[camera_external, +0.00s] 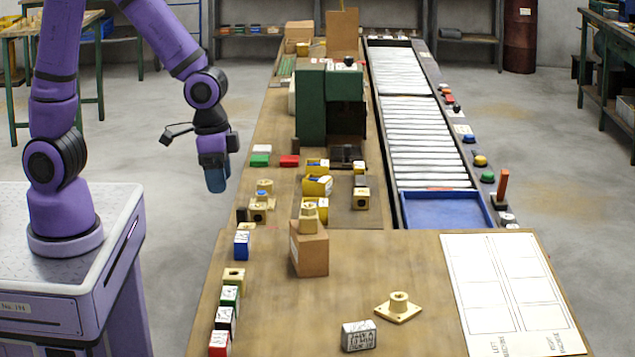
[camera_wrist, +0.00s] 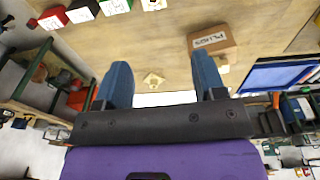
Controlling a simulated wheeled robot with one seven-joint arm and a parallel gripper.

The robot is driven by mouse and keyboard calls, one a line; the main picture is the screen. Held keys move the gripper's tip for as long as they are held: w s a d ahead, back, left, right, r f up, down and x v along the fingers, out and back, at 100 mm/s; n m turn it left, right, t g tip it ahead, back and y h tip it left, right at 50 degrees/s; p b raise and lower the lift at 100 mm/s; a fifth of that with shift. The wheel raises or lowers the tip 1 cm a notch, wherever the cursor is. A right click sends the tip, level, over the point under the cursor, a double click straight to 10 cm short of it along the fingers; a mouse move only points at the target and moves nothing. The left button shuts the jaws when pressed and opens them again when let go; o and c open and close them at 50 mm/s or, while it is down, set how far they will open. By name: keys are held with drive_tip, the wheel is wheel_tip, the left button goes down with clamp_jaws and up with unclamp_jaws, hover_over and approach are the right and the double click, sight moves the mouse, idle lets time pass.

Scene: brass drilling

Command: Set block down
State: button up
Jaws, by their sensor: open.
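My gripper (camera_external: 215,180) hangs at the left edge of the bench, pointing down, apart from everything on it. In the wrist view its two blue fingers (camera_wrist: 161,78) are spread wide with nothing between them. A white block with black writing (camera_external: 358,336) sits alone on the near table. A row of small blocks lines the left edge: a blue-and-white one (camera_external: 241,246), a brass-coloured one (camera_external: 233,279), a green one (camera_external: 229,297), a black one (camera_external: 225,319) and a red one (camera_external: 219,344). I cannot tell which block the task means.
A cardboard box (camera_external: 309,250) carries a brass part (camera_external: 309,216). A brass flange (camera_external: 398,307) lies nearby. Bare table surrounds the white block.

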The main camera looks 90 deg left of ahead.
drive_tip(key=s+a+r+t, duration=0.2)
drive_tip(key=s+r, duration=0.7)
drive_tip(key=s+a+r+t, duration=0.1)
drive_tip(key=s+a+r, duration=0.2)
drive_tip(key=s+r, duration=0.6)
drive_tip(key=shift+a+r+t, duration=0.2)
drive_tip(key=shift+r+t, duration=0.05)
drive_tip(key=shift+t, duration=0.15)
